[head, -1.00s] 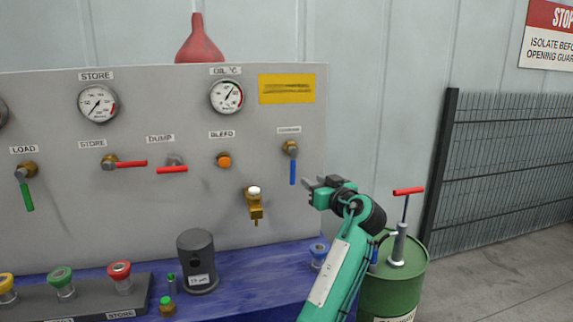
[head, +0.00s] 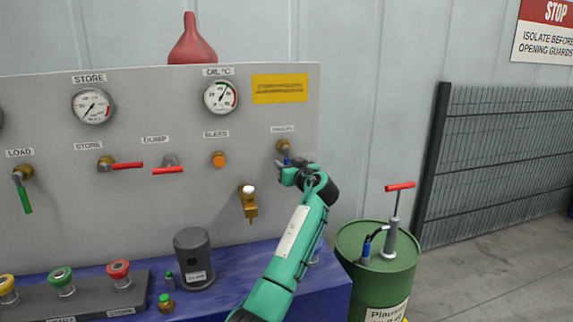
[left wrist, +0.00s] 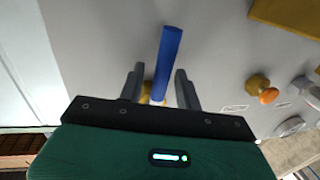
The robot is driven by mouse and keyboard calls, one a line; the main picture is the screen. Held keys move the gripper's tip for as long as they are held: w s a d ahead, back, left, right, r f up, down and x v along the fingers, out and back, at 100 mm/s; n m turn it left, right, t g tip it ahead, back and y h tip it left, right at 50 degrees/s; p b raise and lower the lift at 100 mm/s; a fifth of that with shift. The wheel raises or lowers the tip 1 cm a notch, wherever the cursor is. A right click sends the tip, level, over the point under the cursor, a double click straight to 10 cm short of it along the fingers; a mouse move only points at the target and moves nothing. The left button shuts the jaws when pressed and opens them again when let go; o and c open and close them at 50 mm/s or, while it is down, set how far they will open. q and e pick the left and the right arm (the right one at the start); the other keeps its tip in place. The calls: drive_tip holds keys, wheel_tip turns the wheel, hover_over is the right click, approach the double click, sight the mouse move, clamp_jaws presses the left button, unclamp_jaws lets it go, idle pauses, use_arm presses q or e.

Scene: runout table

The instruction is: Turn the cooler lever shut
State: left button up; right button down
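The cooler lever is a blue handle on a brass valve (head: 283,146) at the right of the grey panel. In the head view only a small blue part (head: 287,161) shows above my left gripper (head: 284,170), which hides the rest. In the left wrist view the blue lever (left wrist: 168,50) runs between the two grey fingers of my left gripper (left wrist: 159,72). The fingers stand apart on either side of it, with gaps visible, so it does not look clamped. The brass hub shows partly behind the fingers. My right gripper is not in view.
To the left on the panel are a brass tap (head: 249,203), an orange bleed knob (head: 218,159) and red levers. A blue bench (head: 225,262) with a dark cylinder (head: 194,257) lies below. A green drum (head: 377,270) with a red-handled pump stands at right.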

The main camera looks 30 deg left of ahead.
use_arm(q)
drive_tip(key=shift+c, duration=0.2)
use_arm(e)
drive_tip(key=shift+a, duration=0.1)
use_arm(q)
clamp_jaws()
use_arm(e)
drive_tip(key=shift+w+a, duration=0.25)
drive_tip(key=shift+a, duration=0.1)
